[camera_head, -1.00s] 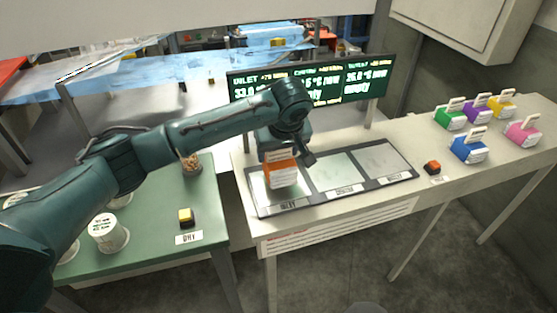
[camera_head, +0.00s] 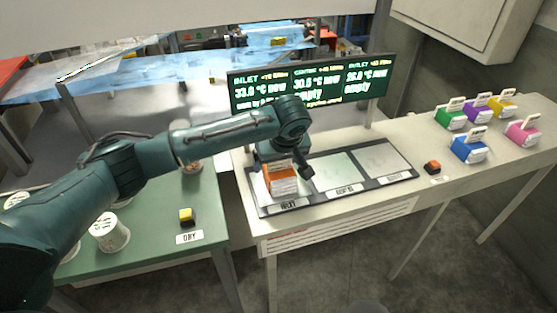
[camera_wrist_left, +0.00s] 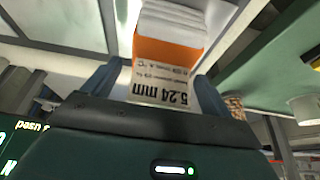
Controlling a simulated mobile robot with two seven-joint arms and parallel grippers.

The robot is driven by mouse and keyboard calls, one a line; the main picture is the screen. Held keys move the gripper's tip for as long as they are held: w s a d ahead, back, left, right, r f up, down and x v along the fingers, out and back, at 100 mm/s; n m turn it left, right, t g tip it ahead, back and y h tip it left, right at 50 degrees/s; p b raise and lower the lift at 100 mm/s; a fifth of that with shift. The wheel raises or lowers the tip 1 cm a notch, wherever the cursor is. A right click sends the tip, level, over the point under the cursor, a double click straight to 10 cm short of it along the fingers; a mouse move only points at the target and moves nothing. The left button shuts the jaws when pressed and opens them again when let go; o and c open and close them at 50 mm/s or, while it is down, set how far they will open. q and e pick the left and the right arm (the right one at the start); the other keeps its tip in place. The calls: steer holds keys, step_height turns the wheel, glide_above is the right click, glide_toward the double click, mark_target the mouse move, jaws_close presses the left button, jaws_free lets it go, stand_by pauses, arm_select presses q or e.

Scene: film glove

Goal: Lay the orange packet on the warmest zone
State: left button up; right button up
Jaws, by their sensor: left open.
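The orange packet (camera_head: 280,182), with a white printed label, is upright on the left zone, marked INLET (camera_head: 263,195), of the three-zone plate. The screen (camera_head: 310,83) reads 33.0 °C for INLET, about 30.5 °C for the middle zone and 26.0 °C for OUTLET, the last two marked empty. My left gripper (camera_head: 285,166) is open around the packet's top. In the left wrist view the packet (camera_wrist_left: 168,55) stands between the spread fingers, its label reading 5.24 mm. The packet's underside is hidden. My right gripper is not in view.
The middle zone (camera_head: 338,171) and right zone (camera_head: 384,158) are bare. A red-orange button (camera_head: 432,167) and several coloured packets, including a blue one (camera_head: 468,149), stand to the right. A green table (camera_head: 150,215) with white cups (camera_head: 109,232) and a yellow button (camera_head: 186,216) is at left.

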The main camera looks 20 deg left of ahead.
mark_target(284, 180)
arm_select(q)
steer(key=shift+r, duration=0.1)
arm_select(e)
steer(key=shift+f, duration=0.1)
arm_select(q)
steer(key=shift+r, duration=0.25)
steer(key=v, duration=1.1)
steer(key=shift+s+d+r, duration=0.2)
steer(key=shift+r, duration=0.05)
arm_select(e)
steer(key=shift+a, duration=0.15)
arm_select(q)
steer(key=shift+f, duration=0.1)
